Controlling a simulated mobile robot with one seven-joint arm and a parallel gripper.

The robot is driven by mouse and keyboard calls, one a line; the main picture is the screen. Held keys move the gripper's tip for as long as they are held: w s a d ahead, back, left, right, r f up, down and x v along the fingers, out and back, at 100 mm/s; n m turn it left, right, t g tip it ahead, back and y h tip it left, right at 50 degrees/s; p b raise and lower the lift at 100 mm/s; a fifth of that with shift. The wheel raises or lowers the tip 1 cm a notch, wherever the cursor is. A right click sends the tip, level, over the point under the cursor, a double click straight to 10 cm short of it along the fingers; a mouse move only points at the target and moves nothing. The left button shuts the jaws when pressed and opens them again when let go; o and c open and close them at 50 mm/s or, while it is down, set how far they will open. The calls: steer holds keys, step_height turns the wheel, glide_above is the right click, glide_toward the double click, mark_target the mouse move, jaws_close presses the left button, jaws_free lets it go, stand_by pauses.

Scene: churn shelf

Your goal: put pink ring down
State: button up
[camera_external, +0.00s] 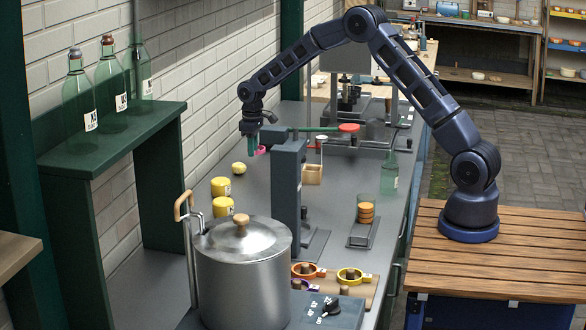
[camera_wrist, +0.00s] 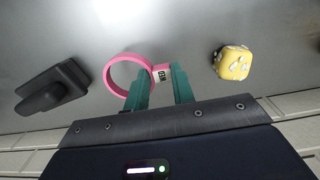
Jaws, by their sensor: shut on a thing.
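My gripper (camera_wrist: 162,78), with teal fingers, is shut on this tab in the wrist view, with the ring's loop out to the left of the fingers. In the external view the pink ring (camera_external: 261,150) shows small at the tips of my gripper (camera_external: 257,145), over the far left part of the grey counter (camera_external: 205,262). The tall grey stand partly hides this spot. I cannot tell how far the ring is above the counter.
A yellow lump (camera_wrist: 233,63) lies right of my fingers; a dark knobbed block (camera_wrist: 52,90) lies left. The grey stand (camera_external: 288,190), yellow jars (camera_external: 221,187) and a steel pot (camera_external: 243,275) stand nearer. More rings (camera_external: 308,270) lie on a wooden board.

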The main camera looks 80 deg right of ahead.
steer(key=shift+f, duration=1.5)
steer(key=shift+f, duration=0.1)
steer(key=o, duration=0.9)
steer(key=shift+o, duration=0.2)
